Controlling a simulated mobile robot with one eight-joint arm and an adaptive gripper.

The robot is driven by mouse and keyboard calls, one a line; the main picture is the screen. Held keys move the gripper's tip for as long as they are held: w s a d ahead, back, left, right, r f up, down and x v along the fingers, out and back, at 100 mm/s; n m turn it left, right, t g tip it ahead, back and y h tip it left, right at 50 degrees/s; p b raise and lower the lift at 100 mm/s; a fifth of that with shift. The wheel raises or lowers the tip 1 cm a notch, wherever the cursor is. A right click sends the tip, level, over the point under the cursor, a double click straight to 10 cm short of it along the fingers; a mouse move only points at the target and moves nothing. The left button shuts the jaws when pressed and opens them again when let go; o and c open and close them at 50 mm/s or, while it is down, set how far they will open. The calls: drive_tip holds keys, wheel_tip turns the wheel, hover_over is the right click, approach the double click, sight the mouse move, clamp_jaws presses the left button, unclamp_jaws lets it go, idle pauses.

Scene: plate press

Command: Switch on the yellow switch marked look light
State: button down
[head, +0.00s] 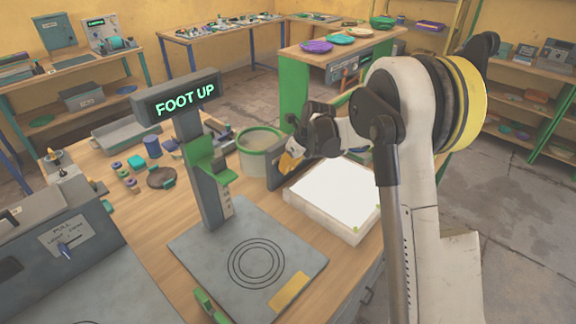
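My gripper (287,160) reaches over the workbench from the right, between the green-rimmed round tub and the white panel. Its fingers are small and partly hidden, so I cannot tell whether they are open or shut. A yellow-orange patch (290,162) shows on or right beside the gripper, against a dark plate. I cannot tell whether it is the yellow switch, and no "look light" marking is readable. A bright white panel (335,194) in a pale frame lies just below and right of my gripper. Whether it is lit is unclear.
A post with a "FOOT UP" display (186,95) stands left of my gripper, behind a grey plate (205,250) with rings. A green-rimmed tub (261,140) stands close behind. A grey machine (70,235) marked "PULL" is at the left. Tables and shelves stand farther back.

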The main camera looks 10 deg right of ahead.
idle(0.3)
drive_tip(key=c, duration=1.4)
unclamp_jaws()
drive_tip(key=v, duration=1.2)
